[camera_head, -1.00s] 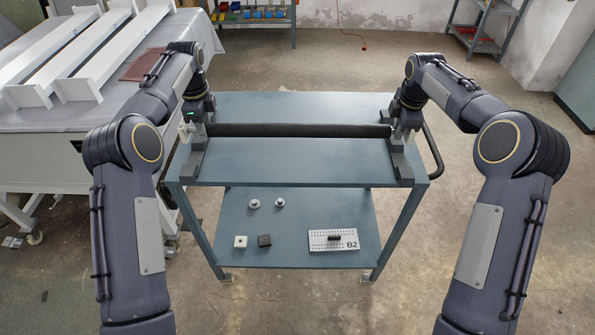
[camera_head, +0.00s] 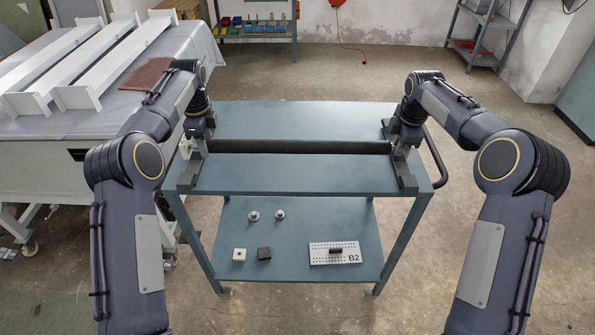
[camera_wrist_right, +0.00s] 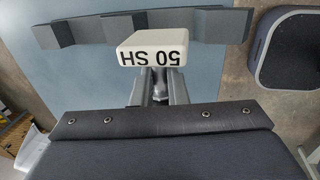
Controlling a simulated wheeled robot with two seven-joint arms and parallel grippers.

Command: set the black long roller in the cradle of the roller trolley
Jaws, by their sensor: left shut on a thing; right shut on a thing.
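The black long roller (camera_head: 300,146) lies level across the roller trolley (camera_head: 300,180) in the head view, between my two grippers. My left gripper (camera_head: 195,145) is shut on its left end, and my right gripper (camera_head: 401,150) is shut on its right end. The cradle shows as a dark left support (camera_head: 189,177) and a dark right support (camera_head: 405,178) on the trolley top. The roller ends are at these supports; whether they touch is hidden by the grippers. In the right wrist view, a white block marked "50 SH" (camera_wrist_right: 155,50) covers the fingertips, near a notched grey support (camera_wrist_right: 90,30).
The trolley's lower shelf (camera_head: 300,215) holds small round parts, two small blocks and a plate marked B2 (camera_head: 334,253). A table with white beams (camera_head: 90,60) stands close on the left. A handle (camera_head: 437,160) curves out at the trolley's right.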

